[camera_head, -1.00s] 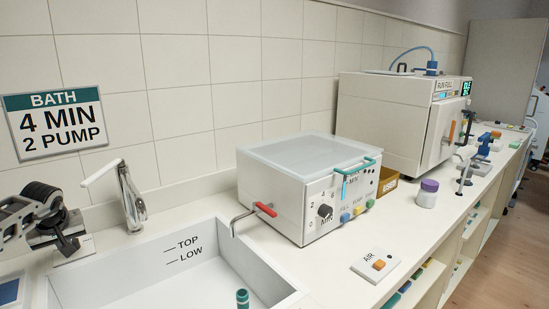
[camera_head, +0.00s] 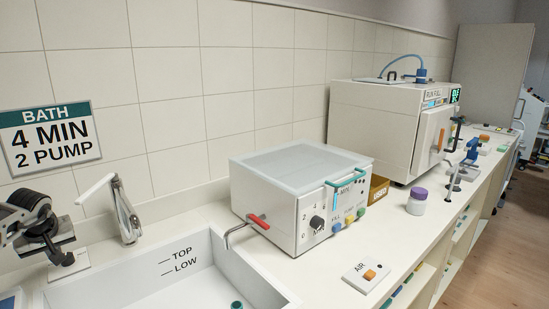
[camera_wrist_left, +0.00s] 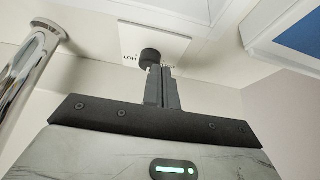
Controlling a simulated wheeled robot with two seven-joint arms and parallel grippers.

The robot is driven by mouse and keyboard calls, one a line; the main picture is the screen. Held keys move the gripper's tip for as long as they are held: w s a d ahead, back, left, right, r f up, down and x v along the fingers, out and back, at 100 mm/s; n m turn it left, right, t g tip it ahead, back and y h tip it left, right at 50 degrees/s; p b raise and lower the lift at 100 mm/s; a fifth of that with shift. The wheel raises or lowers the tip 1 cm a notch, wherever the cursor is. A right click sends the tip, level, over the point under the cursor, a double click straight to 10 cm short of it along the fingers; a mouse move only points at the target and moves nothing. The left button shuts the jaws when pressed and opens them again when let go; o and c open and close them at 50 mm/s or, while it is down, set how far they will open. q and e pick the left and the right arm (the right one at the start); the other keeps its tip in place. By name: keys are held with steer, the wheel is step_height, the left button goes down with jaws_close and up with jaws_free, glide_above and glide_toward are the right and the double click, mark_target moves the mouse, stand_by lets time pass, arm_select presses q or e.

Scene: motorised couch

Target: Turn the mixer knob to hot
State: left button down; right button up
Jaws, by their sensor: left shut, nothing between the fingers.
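The mixer knob (camera_wrist_left: 150,57) is a small black cylinder on a white plate (camera_wrist_left: 140,38) in the left wrist view. An upside-down HOT label shows at its left; a label at its right is mostly hidden. My left gripper (camera_wrist_left: 161,70) is shut and empty, its tips right at the knob's side; I cannot tell whether they touch. In the head view the left gripper (camera_head: 66,257) is over the white plate (camera_head: 80,269) at the sink's back left corner. The knob cannot be told apart from the dark fingers there. My right gripper is out of view.
A chrome faucet (camera_head: 128,222) with a white lever stands right of the plate, close to the gripper. The white sink (camera_head: 215,262) lies in front. A white bath unit (camera_head: 270,226) with a red-handled drain stands to the right. A BATH sign (camera_head: 48,140) hangs on the tiled wall.

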arm_select(q)
steer(key=shift+r, duration=1.45)
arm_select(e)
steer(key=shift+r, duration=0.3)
